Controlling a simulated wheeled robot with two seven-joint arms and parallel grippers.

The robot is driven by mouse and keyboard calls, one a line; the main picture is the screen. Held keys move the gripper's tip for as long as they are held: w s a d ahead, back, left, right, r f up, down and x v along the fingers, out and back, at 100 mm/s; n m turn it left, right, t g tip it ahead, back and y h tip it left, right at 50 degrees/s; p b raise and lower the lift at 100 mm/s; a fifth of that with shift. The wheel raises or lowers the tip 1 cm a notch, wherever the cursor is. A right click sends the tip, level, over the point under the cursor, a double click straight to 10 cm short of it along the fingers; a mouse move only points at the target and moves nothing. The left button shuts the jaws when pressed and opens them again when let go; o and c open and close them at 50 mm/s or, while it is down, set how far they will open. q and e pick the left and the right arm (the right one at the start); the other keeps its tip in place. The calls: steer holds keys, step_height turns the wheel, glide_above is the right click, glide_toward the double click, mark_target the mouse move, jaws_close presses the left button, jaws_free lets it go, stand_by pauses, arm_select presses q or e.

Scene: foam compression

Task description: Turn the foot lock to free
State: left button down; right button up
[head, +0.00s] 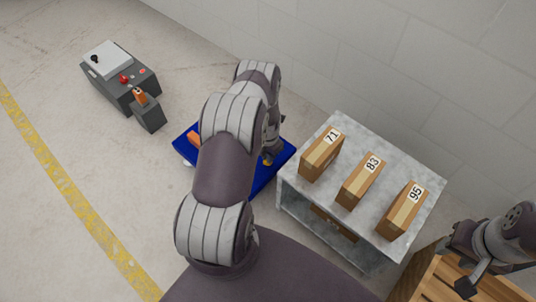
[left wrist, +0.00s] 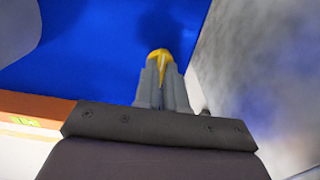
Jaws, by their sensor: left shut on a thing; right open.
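A small yellow piece, seemingly the foot lock (left wrist: 158,55), sits over the blue platform (left wrist: 85,60) in the left wrist view. My left gripper (left wrist: 163,75) is shut on it, and its grey fingers hide most of it. In the head view the yellow foot lock (head: 267,161) shows a little at the right part of the blue platform (head: 262,181), beside the grey cabinet. My left arm covers much of the platform there. Which way the lock is turned cannot be told. My right gripper (head: 474,281) is open and empty at the lower right, above a wooden crate.
A grey cabinet (head: 294,195) with boxes labelled 71 (head: 322,157), 83 (head: 358,184) and 95 (head: 399,214) stands close right of the platform. An orange item (head: 193,138) lies on the platform's left. A grey control box (head: 120,85) stands far left. Floor between is clear.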

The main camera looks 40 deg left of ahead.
stand_by(0.3)
arm_select(q)
steer(key=c, duration=1.2)
jaws_free()
step_height(320, 180, up, 13)
steer(key=p, duration=0.6)
steer(key=shift+f, duration=0.15)
